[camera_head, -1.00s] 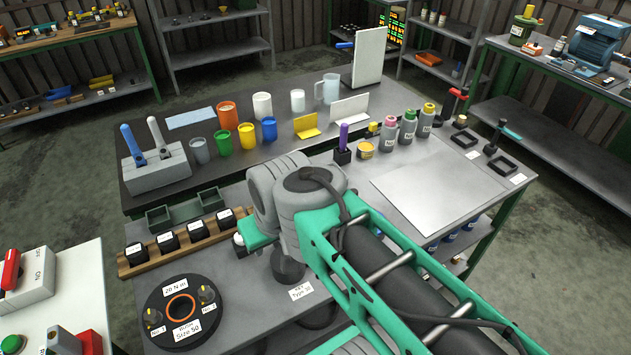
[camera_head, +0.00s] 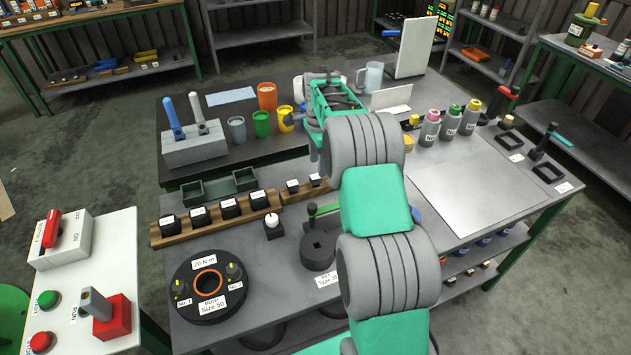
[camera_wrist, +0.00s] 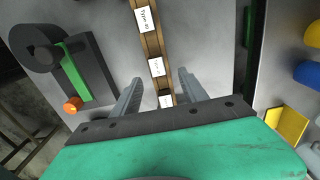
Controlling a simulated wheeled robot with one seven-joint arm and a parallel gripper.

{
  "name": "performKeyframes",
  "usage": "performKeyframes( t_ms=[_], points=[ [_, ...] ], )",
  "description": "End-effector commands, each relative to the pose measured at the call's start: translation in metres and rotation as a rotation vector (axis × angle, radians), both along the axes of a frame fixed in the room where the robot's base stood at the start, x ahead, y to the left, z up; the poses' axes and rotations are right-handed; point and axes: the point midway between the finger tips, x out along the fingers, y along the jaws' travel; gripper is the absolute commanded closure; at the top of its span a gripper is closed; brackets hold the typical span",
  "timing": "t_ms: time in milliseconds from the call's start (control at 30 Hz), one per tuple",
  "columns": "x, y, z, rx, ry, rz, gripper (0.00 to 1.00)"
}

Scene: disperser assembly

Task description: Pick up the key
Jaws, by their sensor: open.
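A dark round piece with a square hole (camera_head: 318,250) stands on the grey bench above a label (camera_head: 328,281) that seems to read "KEY Type 50". A green bar (camera_head: 323,209) lies just behind it. In the wrist view the round piece (camera_wrist: 43,50) is at the left, with the green bar (camera_wrist: 75,68) beside it on a dark block and an orange tip (camera_wrist: 72,104). I cannot tell which part is the key. My gripper (camera_wrist: 160,76) is open and empty, well to the right of these parts in the wrist view. My arm hides its fingers in the head view.
A wooden rack with labelled blocks (camera_wrist: 154,45) lies beyond my fingers in the wrist view. A longer rack (camera_head: 190,229) and a round dark fixture (camera_head: 208,286) stand at the left. Cups and bottles line the back. A bare plate (camera_head: 470,185) is at the right.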

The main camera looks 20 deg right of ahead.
Motion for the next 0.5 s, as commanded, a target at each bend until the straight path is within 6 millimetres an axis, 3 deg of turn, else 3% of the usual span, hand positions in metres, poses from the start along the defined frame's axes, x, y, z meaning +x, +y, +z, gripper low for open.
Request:
performKeyframes(
  t_ms=[300,500],
  points=[
    [-0.005,0.009,-0.049,0.0,0.002,0.003,0.49],
    [-0.003,0.009,-0.059,-0.001,-0.003,0.004,0.49]
  ],
)
